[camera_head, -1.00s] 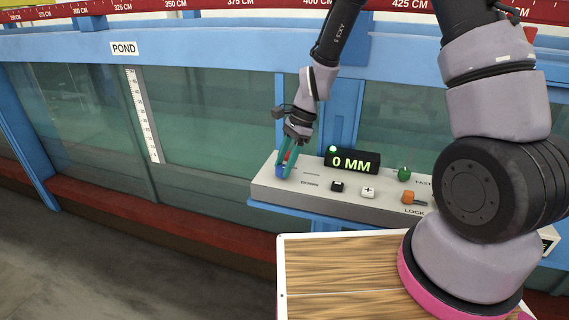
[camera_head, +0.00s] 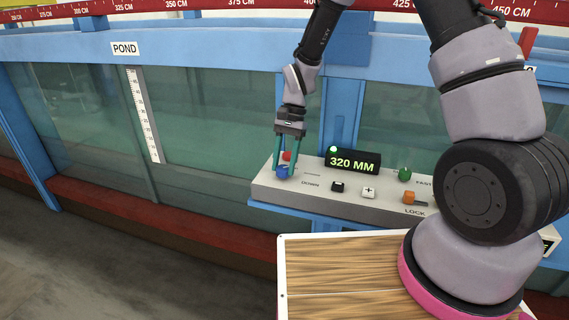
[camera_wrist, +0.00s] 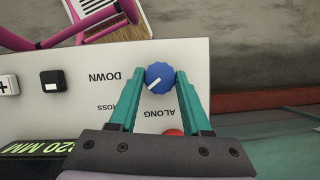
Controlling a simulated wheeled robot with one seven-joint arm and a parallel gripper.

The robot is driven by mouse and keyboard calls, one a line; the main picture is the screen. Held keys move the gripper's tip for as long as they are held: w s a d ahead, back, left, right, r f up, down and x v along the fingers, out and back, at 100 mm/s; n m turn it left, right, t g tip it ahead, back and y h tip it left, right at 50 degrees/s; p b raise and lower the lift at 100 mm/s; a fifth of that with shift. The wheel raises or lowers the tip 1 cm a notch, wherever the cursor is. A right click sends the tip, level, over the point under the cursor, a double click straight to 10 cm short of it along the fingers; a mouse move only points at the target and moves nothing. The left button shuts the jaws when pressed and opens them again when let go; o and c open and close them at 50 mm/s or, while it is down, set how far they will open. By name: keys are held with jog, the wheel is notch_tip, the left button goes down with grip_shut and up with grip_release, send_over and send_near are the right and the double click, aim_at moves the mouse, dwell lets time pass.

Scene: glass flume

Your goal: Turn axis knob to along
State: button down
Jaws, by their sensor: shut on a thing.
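The blue axis knob (camera_wrist: 160,77) stands at one end of the grey control panel (camera_wrist: 180,50), and it also shows in the head view (camera_head: 282,173). Its white mark points to the lower left in the wrist view, roughly toward the CROSS label (camera_wrist: 107,107). The ALONG label (camera_wrist: 160,113) lies below the knob there, and the DOWN label (camera_wrist: 103,79) to its left. My gripper (camera_wrist: 161,76) is shut on the knob, one teal finger on each side. It also shows in the head view (camera_head: 286,169).
A red button (camera_wrist: 173,132) sits close to the fingers, partly hidden. The display (camera_head: 352,160) reads 320 MM. A black button (camera_head: 338,186), a white plus button (camera_head: 369,192), an orange LOCK knob (camera_head: 409,197) and a green knob (camera_head: 404,174) stand further right.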

jog(key=n+h, duration=0.1)
jog(key=n, duration=0.2)
jog(key=n+h, duration=0.1)
jog(key=n, duration=0.1)
jog(key=shift+w+a+n, duration=0.1)
jog(key=shift+a+n, duration=0.05)
jog(key=shift+n, duration=0.25)
jog(key=n+h, duration=0.2)
jog(key=n, duration=0.2)
jog(key=shift+a+n, duration=0.1)
jog(key=shift+n, duration=0.3)
jog(key=shift+c, duration=1.8)
grip_release()
jog(key=v, duration=1.1)
